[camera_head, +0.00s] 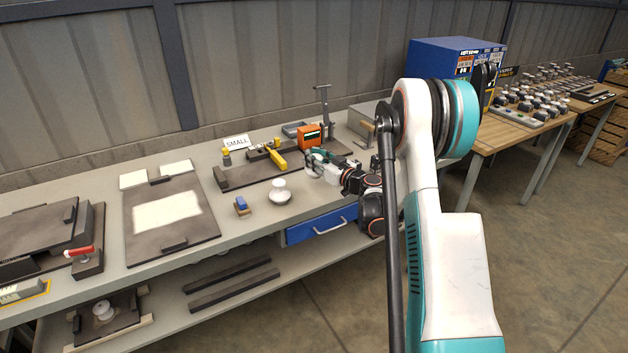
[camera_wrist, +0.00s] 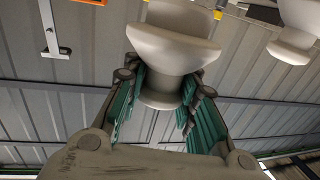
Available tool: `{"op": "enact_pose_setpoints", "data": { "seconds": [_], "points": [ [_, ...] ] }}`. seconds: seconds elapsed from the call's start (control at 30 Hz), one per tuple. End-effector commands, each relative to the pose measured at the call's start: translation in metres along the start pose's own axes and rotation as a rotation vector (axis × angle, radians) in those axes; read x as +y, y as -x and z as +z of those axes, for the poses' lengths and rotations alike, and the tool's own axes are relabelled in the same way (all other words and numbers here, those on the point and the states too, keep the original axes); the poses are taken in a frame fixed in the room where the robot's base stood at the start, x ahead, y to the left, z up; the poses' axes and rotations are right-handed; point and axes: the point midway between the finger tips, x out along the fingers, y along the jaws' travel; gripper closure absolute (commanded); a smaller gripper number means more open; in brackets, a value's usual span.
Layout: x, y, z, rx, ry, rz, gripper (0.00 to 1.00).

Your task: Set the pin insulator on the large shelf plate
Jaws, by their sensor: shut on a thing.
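My gripper (camera_head: 316,160) is low over the bench top, right of its middle. In the wrist view, my gripper (camera_wrist: 163,82) is shut on a white pin insulator (camera_wrist: 172,48), with teal fingers on both sides of its narrower part. A second white insulator (camera_head: 280,192) stands on the bench left of my gripper; a white insulator also shows at the upper right of the wrist view (camera_wrist: 296,28). A dark plate (camera_head: 127,319) lies on the lower shelf at left, with a white insulator (camera_head: 103,311) on it. I cannot tell whether this is the large shelf plate.
A "SMALL" sign (camera_head: 236,142), yellow-handled tool (camera_head: 277,158) and orange meter (camera_head: 310,136) stand at the bench's back. A dark board (camera_head: 208,223) with a pale sheet lies left. Dark bars (camera_head: 232,283) lie on the lower shelf. A blue drawer (camera_head: 320,224) is under the bench.

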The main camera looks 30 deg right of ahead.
Motion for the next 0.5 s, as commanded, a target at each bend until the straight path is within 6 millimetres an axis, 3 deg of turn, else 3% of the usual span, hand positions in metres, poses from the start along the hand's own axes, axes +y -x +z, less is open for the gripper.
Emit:
{"op": "enact_pose_setpoints", "data": {
  "seconds": [0.1, 0.33, 0.5],
  "points": [
    [0.000, 0.000, 0.020, 0.001, -0.001, 0.000, 1.00],
    [0.000, 0.000, 0.032, 0.000, 0.000, 0.000, 1.00],
    [0.000, 0.000, 0.057, 0.000, 0.000, 0.000, 1.00]
  ]
}}
